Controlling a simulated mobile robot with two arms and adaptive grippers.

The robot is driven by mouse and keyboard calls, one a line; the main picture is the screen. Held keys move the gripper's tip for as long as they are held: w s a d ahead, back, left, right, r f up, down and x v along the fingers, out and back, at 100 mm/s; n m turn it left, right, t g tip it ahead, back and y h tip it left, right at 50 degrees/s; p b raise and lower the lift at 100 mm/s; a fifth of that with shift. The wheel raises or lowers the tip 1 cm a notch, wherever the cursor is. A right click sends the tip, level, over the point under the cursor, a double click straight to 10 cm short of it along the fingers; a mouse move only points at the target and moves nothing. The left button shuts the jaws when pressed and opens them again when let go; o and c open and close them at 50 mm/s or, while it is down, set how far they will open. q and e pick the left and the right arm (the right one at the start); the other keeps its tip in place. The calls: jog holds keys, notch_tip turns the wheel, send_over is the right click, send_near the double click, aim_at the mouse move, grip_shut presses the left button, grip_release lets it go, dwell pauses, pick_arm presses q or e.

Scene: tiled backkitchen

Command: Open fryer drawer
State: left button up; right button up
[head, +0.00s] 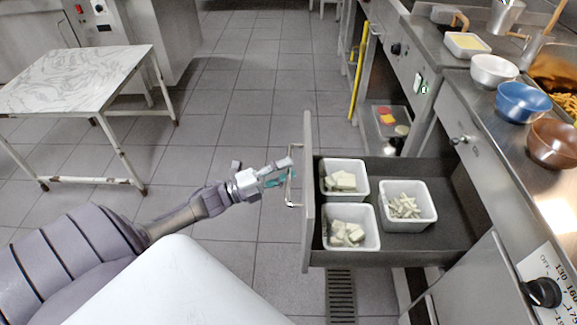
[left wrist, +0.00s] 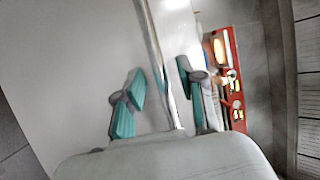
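The drawer (head: 309,225) stands pulled far out of the counter on the right, its front panel facing left. Inside are several white tubs of pale food, among them a tub (head: 426,217) at the right. A metal handle (head: 290,190) is on the drawer's front; the handle bar also shows in the left wrist view (left wrist: 155,45). My left gripper (head: 283,171) is at the handle. In the left wrist view its teal fingers (left wrist: 160,95) are apart, one on each side of the bar, with a gap on the left. My right gripper is not in view.
A marble-topped table (head: 75,78) stands at the left. Bowls, including a blue one (head: 523,101), stand on the steel counter at the right. A black knob (head: 543,292) is at the lower right. Tiled floor (head: 245,110) is clear between table and drawer.

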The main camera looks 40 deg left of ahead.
pick_arm(q)
jog(key=v, duration=1.1)
jog(key=shift+w, duration=0.1)
